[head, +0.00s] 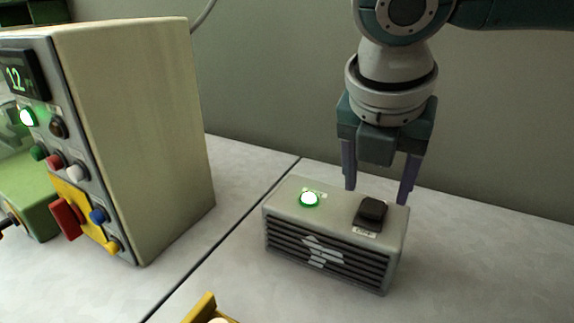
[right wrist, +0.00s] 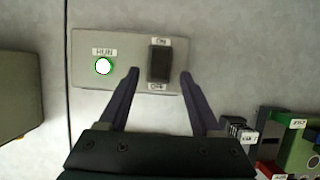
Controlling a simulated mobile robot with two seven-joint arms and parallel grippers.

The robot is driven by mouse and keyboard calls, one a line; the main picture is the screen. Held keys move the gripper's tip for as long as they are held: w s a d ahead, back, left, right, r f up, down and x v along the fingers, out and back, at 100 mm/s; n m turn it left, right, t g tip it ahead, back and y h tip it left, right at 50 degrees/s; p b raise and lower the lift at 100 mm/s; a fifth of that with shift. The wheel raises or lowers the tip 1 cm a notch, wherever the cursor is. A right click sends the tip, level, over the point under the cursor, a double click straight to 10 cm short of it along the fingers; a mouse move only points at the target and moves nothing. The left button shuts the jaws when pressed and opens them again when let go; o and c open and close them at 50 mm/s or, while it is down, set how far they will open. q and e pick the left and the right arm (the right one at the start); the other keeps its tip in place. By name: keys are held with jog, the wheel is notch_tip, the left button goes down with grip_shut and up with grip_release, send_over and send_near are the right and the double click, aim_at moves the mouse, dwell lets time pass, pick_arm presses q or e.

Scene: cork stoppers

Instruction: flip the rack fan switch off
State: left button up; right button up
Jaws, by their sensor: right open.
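The rack fan (head: 285,213) is a pale grey box with a slatted front, standing on the table. Its black rocker switch (head: 370,212) is on the top right, and a green lamp (head: 309,199) glows at the top left. In the right wrist view the switch (right wrist: 160,62) has ON above it and OFF below it; I cannot tell which way it is tilted. The lamp labelled RUN (right wrist: 103,66) is lit there too. My right gripper (head: 378,195) is open and empty, pointing down just behind the switch, its fingers spread wider than the switch. My left gripper is out of view.
A tall beige cabinet (head: 150,130) with a lit display, buttons and a red lever stands at the left. A yellow object (head: 203,308) shows at the bottom edge. Labelled black, green and red items (right wrist: 270,145) lie lower right in the wrist view. The table right of the fan is clear.

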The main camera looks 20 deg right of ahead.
aim_at(373, 206)
jog(key=shift+x, duration=1.85)
grip_shut()
